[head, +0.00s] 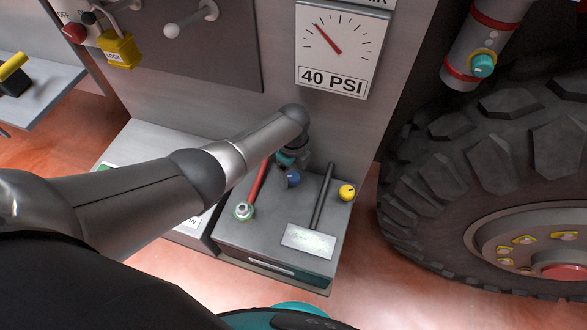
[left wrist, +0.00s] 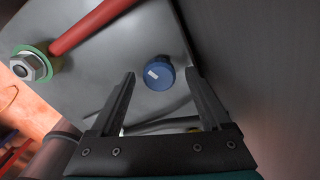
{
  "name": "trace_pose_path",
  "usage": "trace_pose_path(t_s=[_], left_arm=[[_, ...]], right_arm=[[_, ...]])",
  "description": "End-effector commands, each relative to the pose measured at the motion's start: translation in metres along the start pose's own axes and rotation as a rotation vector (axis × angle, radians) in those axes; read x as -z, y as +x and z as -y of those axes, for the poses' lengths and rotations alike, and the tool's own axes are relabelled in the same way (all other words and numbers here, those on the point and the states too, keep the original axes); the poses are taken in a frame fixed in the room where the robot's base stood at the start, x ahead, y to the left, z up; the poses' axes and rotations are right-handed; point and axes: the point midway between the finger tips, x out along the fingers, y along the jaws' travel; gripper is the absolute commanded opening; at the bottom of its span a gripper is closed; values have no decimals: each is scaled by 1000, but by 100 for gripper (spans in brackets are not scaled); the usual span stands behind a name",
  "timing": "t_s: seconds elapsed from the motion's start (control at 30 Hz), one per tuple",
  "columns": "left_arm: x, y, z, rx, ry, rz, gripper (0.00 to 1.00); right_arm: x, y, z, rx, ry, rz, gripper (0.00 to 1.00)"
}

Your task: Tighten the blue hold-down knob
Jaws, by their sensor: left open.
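The blue hold-down knob (head: 293,177) sits on top of the grey battery-like box (head: 265,240), between a red cable and a black bar. In the left wrist view the blue knob (left wrist: 159,76) shows from above with a small white mark, ahead of and between the two fingers. My left gripper (left wrist: 165,82) is open and empty, with no finger touching the knob that I can see. In the head view my left gripper (head: 288,160) is just behind the knob, partly hidden by my arm. My right gripper is not in view.
A red cable (head: 259,182) ends at a green-ringed nut (head: 243,211). A black rod (head: 322,197) with a metal block (head: 309,241) and a yellow knob (head: 347,192) lie to the right. A wall panel with a gauge (head: 337,48) stands behind; a large tyre (head: 440,190) is at right.

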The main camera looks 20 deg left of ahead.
Motion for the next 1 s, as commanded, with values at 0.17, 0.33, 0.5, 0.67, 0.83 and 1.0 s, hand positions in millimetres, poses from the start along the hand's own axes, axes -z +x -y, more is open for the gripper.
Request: trace_pose_path(t_s=[0.17, 0.33, 0.5, 0.67, 0.83, 1.0], left_arm=[[0, -12, 0, 1, 0, 0, 81], [0, -41, 0, 2, 1, 0, 81], [-1, -74, 0, 3, 1, 0, 81], [-1, -99, 0, 2, 1, 1, 81], [0, -116, 1, 2, 0, 1, 81], [0, -121, 0, 0, 0, 0, 81]], right_arm=[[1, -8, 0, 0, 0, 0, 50], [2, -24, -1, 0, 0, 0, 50], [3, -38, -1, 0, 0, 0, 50], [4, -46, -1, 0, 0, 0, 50], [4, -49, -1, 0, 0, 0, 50], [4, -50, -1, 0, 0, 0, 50]])
